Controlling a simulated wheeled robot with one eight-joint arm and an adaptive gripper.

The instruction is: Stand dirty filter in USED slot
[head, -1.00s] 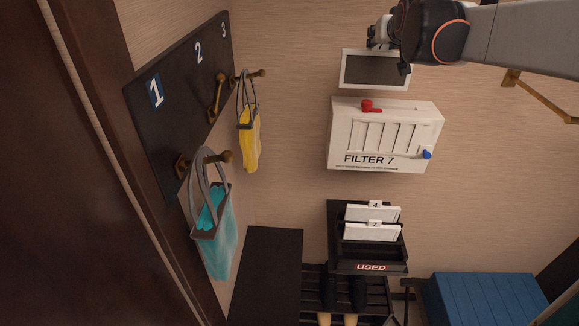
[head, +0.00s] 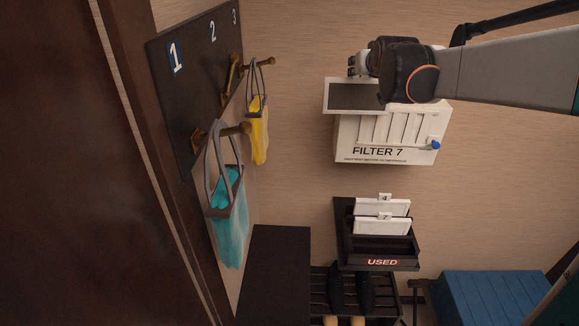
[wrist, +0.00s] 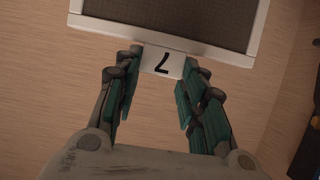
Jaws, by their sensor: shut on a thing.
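The dirty filter (head: 354,97) is a white-framed panel with a dark grey mesh. It hangs flat-on below my gripper (head: 359,66), overlapping the top of the FILTER 7 housing in the head view. In the wrist view my gripper (wrist: 163,65) is shut on the filter's white tab marked 7 (wrist: 162,63), with a green-padded finger on each side; the mesh (wrist: 170,20) extends beyond. The black rack (head: 345,232) stands lower down. Its front slot, labelled USED (head: 382,262), looks empty. Behind that slot stand white filters with tabs 7 (head: 382,227) and 4 (head: 384,207).
The white FILTER 7 housing (head: 378,152) is on the wall, with a blue knob (head: 435,145). At left, a yellow bag (head: 257,130) and a teal bag (head: 229,220) hang from hooks. A blue chest (head: 495,297) stands at lower right. The wall between housing and rack is clear.

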